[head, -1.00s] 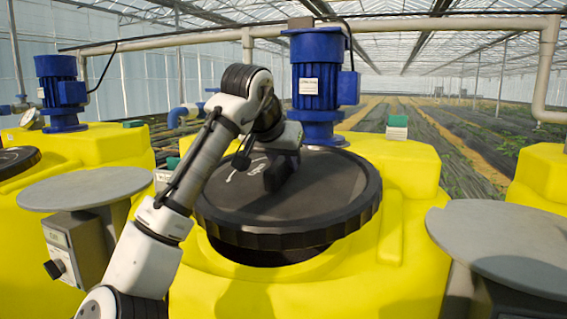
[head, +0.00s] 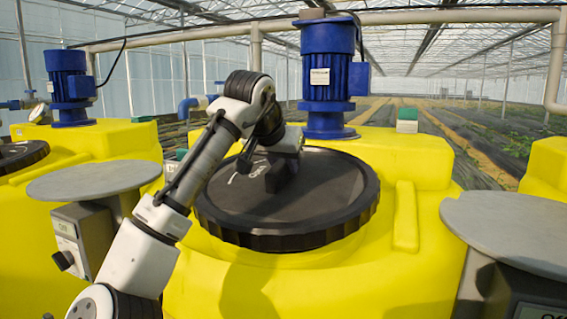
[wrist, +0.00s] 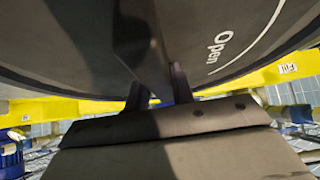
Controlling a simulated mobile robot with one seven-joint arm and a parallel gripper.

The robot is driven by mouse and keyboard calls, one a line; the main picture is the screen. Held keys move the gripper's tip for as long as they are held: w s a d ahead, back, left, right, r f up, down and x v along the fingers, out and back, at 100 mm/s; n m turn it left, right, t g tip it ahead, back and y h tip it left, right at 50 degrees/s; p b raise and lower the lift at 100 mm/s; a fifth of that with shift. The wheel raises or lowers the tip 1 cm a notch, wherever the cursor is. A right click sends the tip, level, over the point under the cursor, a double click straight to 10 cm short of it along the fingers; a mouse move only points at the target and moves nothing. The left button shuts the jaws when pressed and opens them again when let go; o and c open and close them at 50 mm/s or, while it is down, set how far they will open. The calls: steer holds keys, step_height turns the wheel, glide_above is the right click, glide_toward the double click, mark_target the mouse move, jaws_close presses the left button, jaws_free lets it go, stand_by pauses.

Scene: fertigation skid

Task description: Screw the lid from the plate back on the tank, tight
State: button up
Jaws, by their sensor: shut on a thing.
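The large black lid (head: 325,205) lies over the mouth of the middle yellow tank (head: 300,295), roughly level, with its rim close to the tank top. Whether its thread has caught cannot be seen. My gripper (head: 277,180) points down onto the lid and is shut on its raised middle grip, partly hidden by the arm. In the wrist view, my gripper (wrist: 155,95) has a finger on each side of the dark ridge of the lid (wrist: 215,25), beside the printed word "Open". The tank's neck is hidden under the lid.
Grey round plates stand at left (head: 95,180) and right (head: 515,230), both bare. A blue motor (head: 327,75) stands just behind the lid. A control box (head: 75,240) sits below the left plate. Another yellow tank (head: 95,145) stands at left.

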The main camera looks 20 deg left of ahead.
mark_target(284, 179)
steer(key=shift+w+f+b, duration=0.15)
steer(key=shift+f, duration=0.7)
steer(key=shift+w+f+b, duration=0.1)
steer(key=shift+f+b, duration=0.05)
steer(key=shift+f, duration=0.7)
stand_by(2.6)
steer(key=o, duration=1)
steer(key=shift+s, duration=0.1)
steer(key=shift+o, duration=0.8)
steer(key=shift+f, duration=0.15)
steer(key=shift+o, duration=1.1)
jaws_close()
